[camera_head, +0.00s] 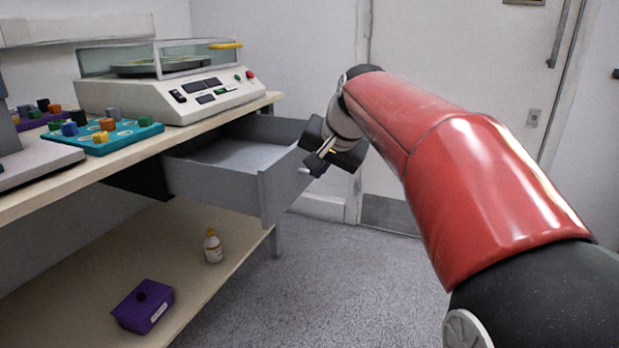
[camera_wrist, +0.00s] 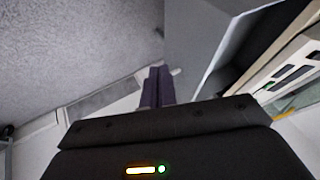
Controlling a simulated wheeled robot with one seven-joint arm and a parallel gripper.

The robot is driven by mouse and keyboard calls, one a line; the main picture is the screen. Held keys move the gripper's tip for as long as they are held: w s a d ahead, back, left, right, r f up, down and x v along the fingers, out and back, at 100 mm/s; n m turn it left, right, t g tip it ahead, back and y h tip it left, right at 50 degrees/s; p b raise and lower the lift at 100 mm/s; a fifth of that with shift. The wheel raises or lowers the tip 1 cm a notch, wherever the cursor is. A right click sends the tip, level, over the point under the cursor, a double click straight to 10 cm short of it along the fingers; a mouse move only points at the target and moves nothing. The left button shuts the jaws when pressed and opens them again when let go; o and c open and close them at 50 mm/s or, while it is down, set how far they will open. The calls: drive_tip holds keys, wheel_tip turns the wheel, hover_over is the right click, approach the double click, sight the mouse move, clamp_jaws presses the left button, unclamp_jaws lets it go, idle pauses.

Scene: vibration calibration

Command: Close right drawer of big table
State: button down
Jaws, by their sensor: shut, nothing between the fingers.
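The grey right drawer (camera_head: 262,190) of the big table (camera_head: 70,190) stands pulled out under the table top, and its inside looks empty. My gripper (camera_head: 318,168) is at the outer side of the drawer front, near its upper right part. In the wrist view the fingers (camera_wrist: 158,86) are together, with nothing between them. Their tips are beside a small light handle (camera_wrist: 176,71) on the drawer front (camera_wrist: 195,50). I cannot tell whether they touch it.
A white machine with a glass cover (camera_head: 190,92) and a teal tray of blocks (camera_head: 112,136) stand on the table. A bottle (camera_head: 213,246) and a purple box (camera_head: 143,306) are on the lower shelf. The floor (camera_head: 330,285) in front is clear; a door (camera_head: 460,70) stands behind.

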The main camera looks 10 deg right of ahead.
sight(285, 192)
drive_tip(key=w+a+f, duration=0.1)
drive_tip(key=w+f, duration=0.1)
drive_tip(key=w+a+f, duration=0.3)
drive_tip(key=w+f, duration=0.1)
drive_tip(key=w, duration=0.1)
drive_tip(key=shift+a+f+b, duration=0.15)
drive_tip(key=shift+a+b, duration=0.1)
drive_tip(key=shift+b, duration=0.1)
